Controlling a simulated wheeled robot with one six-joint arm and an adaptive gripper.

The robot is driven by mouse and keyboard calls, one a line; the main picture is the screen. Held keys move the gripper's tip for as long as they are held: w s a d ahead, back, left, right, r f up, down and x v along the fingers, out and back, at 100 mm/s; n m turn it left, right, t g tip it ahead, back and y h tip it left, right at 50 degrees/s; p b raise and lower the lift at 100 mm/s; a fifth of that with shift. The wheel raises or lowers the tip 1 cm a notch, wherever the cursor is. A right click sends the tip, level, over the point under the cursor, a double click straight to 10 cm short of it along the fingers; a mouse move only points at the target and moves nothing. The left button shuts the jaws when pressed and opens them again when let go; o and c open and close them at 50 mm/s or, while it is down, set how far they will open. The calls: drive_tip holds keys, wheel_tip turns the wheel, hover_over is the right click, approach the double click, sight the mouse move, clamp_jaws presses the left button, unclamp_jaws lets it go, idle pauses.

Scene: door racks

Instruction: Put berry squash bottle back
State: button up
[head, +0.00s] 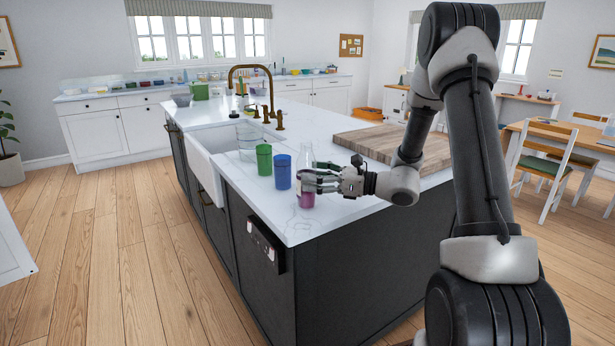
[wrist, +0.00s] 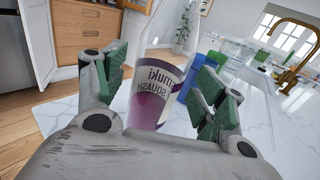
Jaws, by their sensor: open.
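The berry squash bottle (head: 307,187) stands upright near the corner of the white island top, clear above with purple liquid below. In the wrist view the bottle (wrist: 150,100) shows its "muki SQUASH" label between the green finger pads. My gripper (head: 318,181) is open, reaching in from the right with its fingers either side of the bottle. It also shows in the wrist view (wrist: 165,95). I cannot tell whether a pad touches the bottle.
A blue cup (head: 282,172) and a green cup (head: 264,160) stand just left of the bottle. A clear container (head: 246,140) is behind them, by the sink (head: 205,165) and brass tap (head: 262,90). A wooden board (head: 385,143) lies to the right. The island's front edge is close.

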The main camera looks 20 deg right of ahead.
drive_tip(key=v, duration=0.9)
drive_tip(key=shift+s+d, duration=0.2)
drive_tip(key=shift+d, duration=0.05)
drive_tip(key=s+a+r+n+g+h, duration=0.25)
drive_tip(key=s+n+g, duration=0.35)
drive_tip(key=s, duration=0.4)
drive_tip(key=s+a+r+n+g+h, duration=0.2)
drive_tip(key=s+a+n+g+h, duration=0.2)
drive_tip(key=s+n, duration=0.55)
drive_tip(key=s+d+r+n+t+h, duration=0.4)
drive_tip(key=s+d+n+h, duration=0.4)
drive_tip(key=d, duration=0.3)
drive_tip(key=shift+d+r+n+t, duration=0.3)
drive_tip(key=shift+r+n, duration=0.25)
drive_tip(key=shift+r, duration=0.2)
